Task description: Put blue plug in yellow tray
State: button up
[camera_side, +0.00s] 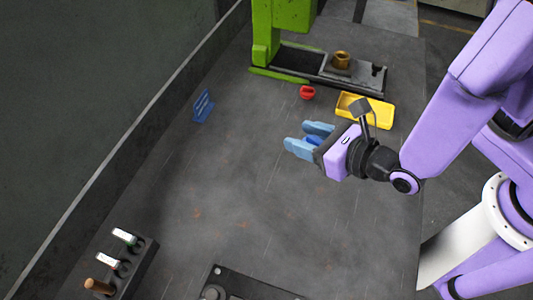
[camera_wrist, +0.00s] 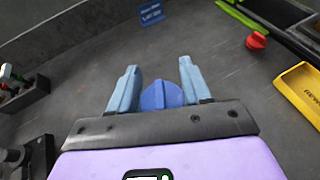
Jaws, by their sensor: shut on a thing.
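My gripper (camera_side: 303,135) is shut on the blue plug (camera_wrist: 161,95), which sits between its light-blue fingers; in the wrist view the fingertips (camera_wrist: 159,67) reach past it. In the side view the plug (camera_side: 313,140) is mostly hidden by the fingers. The yellow tray (camera_side: 386,113) lies on the table behind my gripper and to its right, partly covered by my wrist. The tray also shows at the right edge of the wrist view (camera_wrist: 289,91). The visible part of its inside looks empty.
A red plug (camera_side: 307,92) stands left of the tray. The green press (camera_side: 283,30) and its bed (camera_side: 325,70) are at the back. A blue sign (camera_side: 203,106) stands at left. A tool rack (camera_side: 140,262) is front left. The middle of the table is clear.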

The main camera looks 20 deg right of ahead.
send_over(266, 162)
jog(key=f, duration=0.6)
jog(key=shift+s+d+f, duration=0.15)
jog(key=shift+s+f, duration=0.05)
jog(key=shift+f, duration=0.2)
jog(key=shift+w+f, duration=0.15)
jog(key=shift+f, duration=1.65)
jog(key=shift+f, duration=0.1)
jog(key=o, duration=1)
jog(key=shift+s+r, duration=0.25)
jog(key=shift+s, duration=0.05)
jog(key=v, duration=1.1)
jog(key=shift+s+r, duration=0.1)
jog(key=shift+r, duration=0.05)
